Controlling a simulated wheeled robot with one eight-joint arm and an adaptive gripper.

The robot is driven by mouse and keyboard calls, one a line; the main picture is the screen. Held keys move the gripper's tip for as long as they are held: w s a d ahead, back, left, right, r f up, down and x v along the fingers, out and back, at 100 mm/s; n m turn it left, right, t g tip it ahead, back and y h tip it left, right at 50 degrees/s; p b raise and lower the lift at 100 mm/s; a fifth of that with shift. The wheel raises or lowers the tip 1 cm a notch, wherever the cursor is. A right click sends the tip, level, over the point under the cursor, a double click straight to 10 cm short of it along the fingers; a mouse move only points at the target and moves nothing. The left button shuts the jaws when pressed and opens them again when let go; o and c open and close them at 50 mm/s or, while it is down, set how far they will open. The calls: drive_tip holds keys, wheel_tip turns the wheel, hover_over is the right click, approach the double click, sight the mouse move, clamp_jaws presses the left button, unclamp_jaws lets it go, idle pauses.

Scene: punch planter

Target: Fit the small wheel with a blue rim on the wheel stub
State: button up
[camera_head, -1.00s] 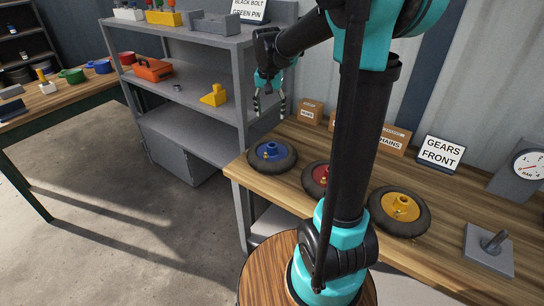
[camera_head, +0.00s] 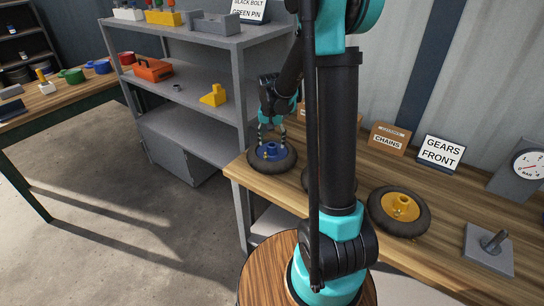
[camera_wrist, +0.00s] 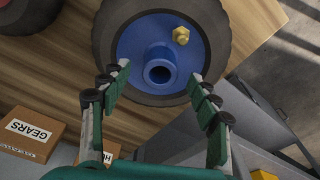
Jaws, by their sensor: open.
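The small wheel with a blue rim (camera_head: 285,160) lies flat near the left end of the wooden bench, its hub facing up. In the wrist view its blue rim (camera_wrist: 135,45) shows a raised round hub and a brass valve. My gripper (camera_head: 272,133) is above this wheel, pointing down. In the wrist view the open fingers (camera_wrist: 160,80) stand on either side of the blue hub, with nothing held; whether they touch it I cannot tell. The wheel stub (camera_head: 496,241) is a grey peg on a square grey plate (camera_head: 480,254) at the bench's right.
A yellow-rimmed wheel (camera_head: 399,208) lies between my arm and the stub plate. Another wheel (camera_head: 314,180) is mostly hidden behind my arm. A grey shelf (camera_head: 190,125) stands left.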

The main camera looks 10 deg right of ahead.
drive_tip(key=shift+w+f, duration=0.1)
drive_tip(key=shift+f, duration=0.75)
clamp_jaws()
